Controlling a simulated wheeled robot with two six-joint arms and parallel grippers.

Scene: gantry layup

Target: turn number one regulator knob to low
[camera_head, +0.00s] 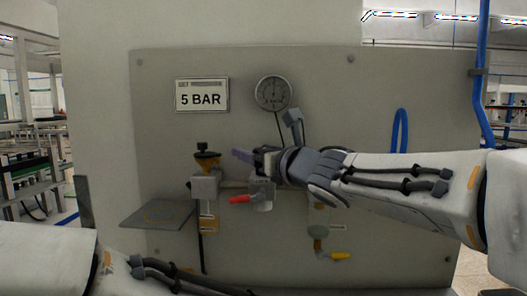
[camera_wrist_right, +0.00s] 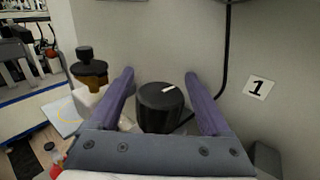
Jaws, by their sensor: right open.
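The number one regulator knob (camera_wrist_right: 160,108) is a black round knob with a short white mark on its top, seen in the right wrist view. A plate marked "1" (camera_wrist_right: 259,88) is on the panel to its right. My right gripper (camera_wrist_right: 159,74) is open, with one purple finger on each side of the knob; whether they touch it I cannot tell. In the head view my right gripper (camera_head: 243,156) is in front of the panel below the gauge and hides most of the knob. My left arm shows at the lower left, but its gripper is out of view.
The grey panel (camera_head: 160,120) carries a "5 BAR" sign (camera_head: 202,95) and a round gauge (camera_head: 274,93). A brass-and-black fitting (camera_head: 207,160), a red lever (camera_head: 243,199) and a yellow lever (camera_head: 340,255) are close by. A grey shelf (camera_head: 155,214) juts out at left.

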